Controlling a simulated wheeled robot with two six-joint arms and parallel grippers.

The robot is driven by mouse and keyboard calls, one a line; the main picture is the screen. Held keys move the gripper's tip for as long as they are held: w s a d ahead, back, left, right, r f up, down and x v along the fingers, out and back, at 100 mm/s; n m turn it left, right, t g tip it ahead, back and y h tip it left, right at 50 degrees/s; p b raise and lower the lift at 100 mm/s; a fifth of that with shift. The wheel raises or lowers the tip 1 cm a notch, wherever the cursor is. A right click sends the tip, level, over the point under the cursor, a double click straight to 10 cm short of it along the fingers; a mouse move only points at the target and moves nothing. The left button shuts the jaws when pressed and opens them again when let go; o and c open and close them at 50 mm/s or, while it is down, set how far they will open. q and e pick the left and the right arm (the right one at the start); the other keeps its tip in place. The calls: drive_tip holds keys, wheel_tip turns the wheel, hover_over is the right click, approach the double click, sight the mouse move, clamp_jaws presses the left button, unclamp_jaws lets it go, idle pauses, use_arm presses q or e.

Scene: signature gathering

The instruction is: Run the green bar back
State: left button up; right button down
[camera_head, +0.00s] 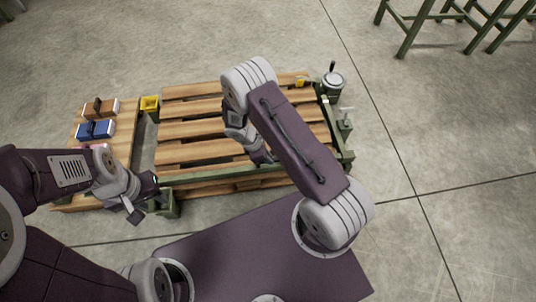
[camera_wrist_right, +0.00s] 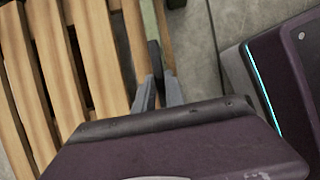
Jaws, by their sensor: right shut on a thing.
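The green bar (camera_head: 213,176) runs along the near side of the slatted wooden bed (camera_head: 190,130). My right gripper (camera_head: 265,157) reaches down onto the bar near its middle. In the right wrist view my right gripper (camera_wrist_right: 158,72) is shut on the bar, and a pale green stretch of the bar (camera_wrist_right: 148,18) shows beyond the fingers. The fingertips and the held part are mostly hidden. My left gripper (camera_head: 150,199) is open and empty by the green block (camera_head: 166,203) at the bed's near left corner.
A side board (camera_head: 122,150) on the left carries an orange-brown stamp-like block (camera_head: 101,108), a blue one (camera_head: 96,130) and a partly hidden pink one. A green crank drum (camera_head: 333,82) stands at the far right.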

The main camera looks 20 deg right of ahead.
drive_tip(key=shift+s+f, duration=0.1)
drive_tip(key=shift+s, duration=0.25)
drive_tip(key=c, duration=1.4)
unclamp_jaws()
drive_tip(key=shift+a, duration=0.1)
drive_tip(key=shift+w, duration=0.1)
drive_tip(key=shift+r, duration=0.45)
drive_tip(key=p+v, duration=0.5)
drive_tip(key=v, duration=0.3)
drive_tip(key=shift+a, duration=0.1)
drive_tip(key=shift+a+r, duration=0.1)
